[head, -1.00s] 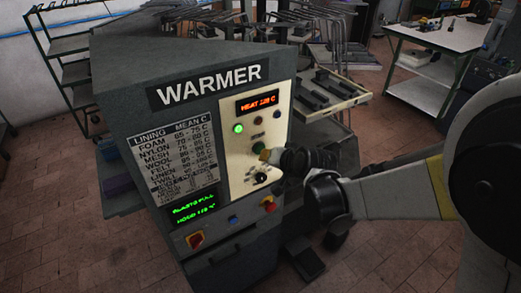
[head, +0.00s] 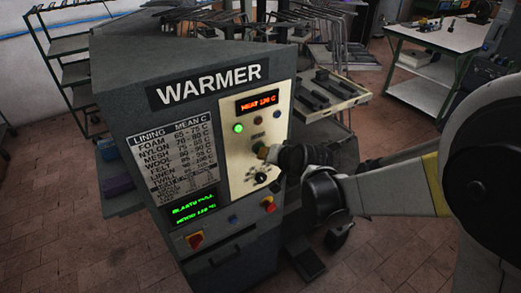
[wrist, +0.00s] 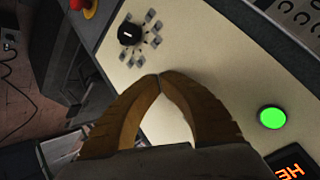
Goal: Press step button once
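The grey WARMER machine (head: 190,140) has a cream control panel (head: 240,180) on its front. My gripper (head: 262,152) is at the panel's right side, between the green lamp and the dial. In the wrist view its two brown fingers (wrist: 160,77) meet at the tips, shut with nothing visible between them. The tips are over the panel; I cannot tell whether they touch it. A lit green round lamp or button (wrist: 272,118) is to the right of the fingers, and a black dial (wrist: 130,33) is beyond them. No label reading STEP is legible; a button may be hidden behind the fingers.
A red heat display (head: 257,102) is above the panel's buttons. A green text display (head: 193,211), a blue button (head: 233,218) and red knobs (head: 195,239) (head: 268,204) are lower on the machine. A rack tray (head: 328,95) is behind, right of the machine.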

